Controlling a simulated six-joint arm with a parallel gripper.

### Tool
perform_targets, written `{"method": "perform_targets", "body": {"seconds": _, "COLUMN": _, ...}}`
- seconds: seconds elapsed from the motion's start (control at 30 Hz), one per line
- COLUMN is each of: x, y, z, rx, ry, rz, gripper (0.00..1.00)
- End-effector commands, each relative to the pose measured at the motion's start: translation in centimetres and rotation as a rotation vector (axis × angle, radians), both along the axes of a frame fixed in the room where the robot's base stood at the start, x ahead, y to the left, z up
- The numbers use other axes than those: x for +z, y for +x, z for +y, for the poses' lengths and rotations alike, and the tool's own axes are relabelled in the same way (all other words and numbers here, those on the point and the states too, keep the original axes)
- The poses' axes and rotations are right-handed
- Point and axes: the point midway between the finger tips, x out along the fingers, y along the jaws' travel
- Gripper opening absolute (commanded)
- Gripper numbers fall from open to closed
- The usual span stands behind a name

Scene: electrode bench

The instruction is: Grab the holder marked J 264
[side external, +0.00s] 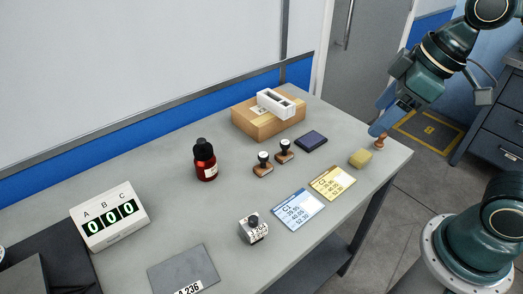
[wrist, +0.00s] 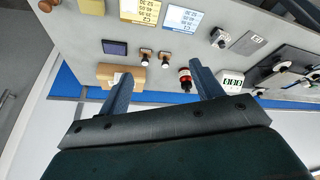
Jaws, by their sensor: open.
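A small white holder (side external: 253,233) with a dark round knob on top stands on the grey bench, front centre in the side view. Its small label seems to end in 264; the letter is hard to read. It also shows in the wrist view (wrist: 219,40), past the fingertips and to their right. My gripper (side external: 378,130) is over the bench's right end in the side view, far to the right of the holder. In the wrist view my gripper (wrist: 162,80) is open, with two blue fingers apart and nothing clearly held between them.
Two cards (side external: 298,209) (side external: 333,183), two stamps (side external: 263,164) (side external: 285,150), a dark pad (side external: 311,141) and a sponge (side external: 360,158) lie nearby. A brown knob (side external: 381,141) is below my gripper.

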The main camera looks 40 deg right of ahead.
Motion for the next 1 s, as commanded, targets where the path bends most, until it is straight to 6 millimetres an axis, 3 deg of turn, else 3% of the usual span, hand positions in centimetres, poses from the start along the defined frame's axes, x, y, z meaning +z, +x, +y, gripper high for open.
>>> {"method": "perform_targets", "body": {"seconds": 0.5, "x": -4.9, "y": 6.1, "z": 9.3, "rx": 0.607, "ry": -0.023, "rz": 0.059, "gripper": 0.65}}
{"method": "perform_targets", "body": {"seconds": 0.8, "x": -8.8, "y": 7.7, "z": 14.7, "rx": 0.910, "ry": 0.002, "rz": 0.066, "gripper": 0.65}}
{"method": "perform_targets", "body": {"seconds": 1.0, "x": -10.2, "y": 7.9, "z": 16.5, "rx": 1.007, "ry": 0.016, "rz": 0.063, "gripper": 0.65}}
